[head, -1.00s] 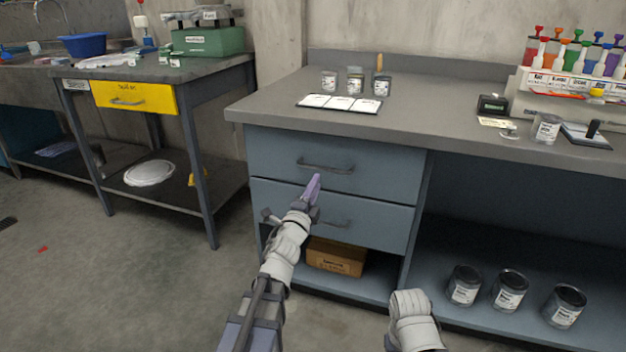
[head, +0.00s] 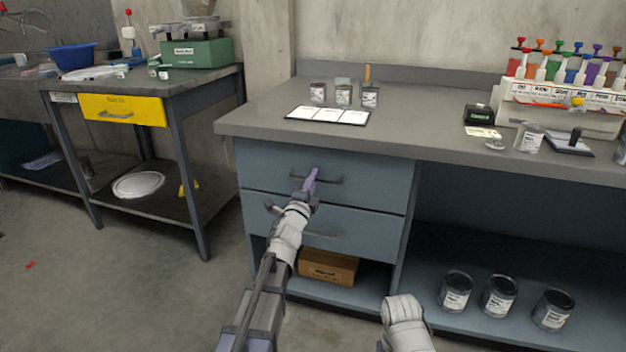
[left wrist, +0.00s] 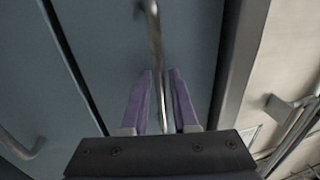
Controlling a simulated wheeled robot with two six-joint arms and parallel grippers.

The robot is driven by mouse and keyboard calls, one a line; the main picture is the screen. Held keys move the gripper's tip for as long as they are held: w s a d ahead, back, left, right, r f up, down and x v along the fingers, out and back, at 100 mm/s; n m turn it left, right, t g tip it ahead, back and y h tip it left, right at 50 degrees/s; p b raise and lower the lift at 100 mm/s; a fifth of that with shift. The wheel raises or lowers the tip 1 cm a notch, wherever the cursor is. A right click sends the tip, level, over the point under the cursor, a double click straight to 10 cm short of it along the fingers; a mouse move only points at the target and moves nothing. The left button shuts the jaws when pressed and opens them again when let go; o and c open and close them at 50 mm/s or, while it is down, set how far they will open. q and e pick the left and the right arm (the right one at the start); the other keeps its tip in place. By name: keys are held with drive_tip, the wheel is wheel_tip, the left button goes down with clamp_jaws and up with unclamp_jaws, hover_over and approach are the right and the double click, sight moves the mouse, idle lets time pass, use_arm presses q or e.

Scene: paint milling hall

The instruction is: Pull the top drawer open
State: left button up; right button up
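The top drawer (head: 270,172) is a blue-grey front under the workbench top and is shut. Its dark bar handle (head: 332,181) also shows in the left wrist view (left wrist: 154,35), running between the two fingers. My left gripper (head: 311,180) is at this handle, in front of the drawer. In the left wrist view its purple fingers (left wrist: 161,95) stand apart, one on each side of the bar, with gaps showing. The gripper hides part of the handle in the head view. My right gripper is not in view; only part of my right arm shows.
A lower drawer (head: 370,235) with its own handle sits below, above a shelf with a cardboard box (head: 328,267). Several cans (head: 499,296) stand on the low shelf at right.

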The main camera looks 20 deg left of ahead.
use_arm(q)
clamp_jaws()
idle(1.4)
